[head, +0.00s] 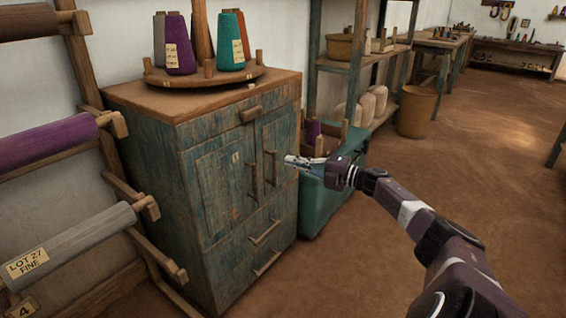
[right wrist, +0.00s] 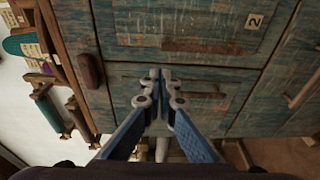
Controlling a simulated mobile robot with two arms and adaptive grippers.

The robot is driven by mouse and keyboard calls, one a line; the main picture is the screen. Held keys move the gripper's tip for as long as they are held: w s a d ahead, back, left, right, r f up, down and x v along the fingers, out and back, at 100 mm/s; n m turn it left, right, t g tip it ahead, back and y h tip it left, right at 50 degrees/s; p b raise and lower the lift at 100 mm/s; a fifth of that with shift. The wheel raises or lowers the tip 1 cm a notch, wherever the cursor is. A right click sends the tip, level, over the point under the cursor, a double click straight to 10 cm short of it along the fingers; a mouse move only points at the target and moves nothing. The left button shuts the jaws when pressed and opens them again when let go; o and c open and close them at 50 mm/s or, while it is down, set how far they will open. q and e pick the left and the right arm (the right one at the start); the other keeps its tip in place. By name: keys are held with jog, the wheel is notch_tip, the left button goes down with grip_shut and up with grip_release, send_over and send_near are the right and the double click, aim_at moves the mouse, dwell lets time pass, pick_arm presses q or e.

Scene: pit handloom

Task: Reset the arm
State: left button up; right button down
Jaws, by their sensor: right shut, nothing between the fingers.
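My right gripper (head: 292,160) reaches in from the right in the head view, in front of the right door of a worn blue-green cabinet (head: 222,190). In the right wrist view the fingertips of my right gripper (right wrist: 160,78) are together with nothing between them. Behind them is the cabinet front (right wrist: 120,85), turned sideways, with a wooden bar handle (right wrist: 195,45) and a label reading 2. I cannot tell from the wrist view how far the fingertips are from the cabinet. My left gripper is in neither view.
A round wooden stand (head: 205,80) with thread cones tops the cabinet. A teal chest (head: 318,200) stands right of the cabinet, close to my right wrist. A rack with cloth rolls (head: 60,140) is at left. Open floor (head: 480,140) lies to the right.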

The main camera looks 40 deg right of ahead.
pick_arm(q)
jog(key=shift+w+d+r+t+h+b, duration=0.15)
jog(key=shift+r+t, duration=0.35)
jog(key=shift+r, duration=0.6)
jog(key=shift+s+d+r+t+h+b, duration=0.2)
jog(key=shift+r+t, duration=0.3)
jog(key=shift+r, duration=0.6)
pick_arm(e)
jog(key=shift+s+d, duration=0.9)
jog(key=shift+d, duration=0.3)
jog(key=shift+s+d, duration=0.85)
jog(key=shift+d, duration=0.3)
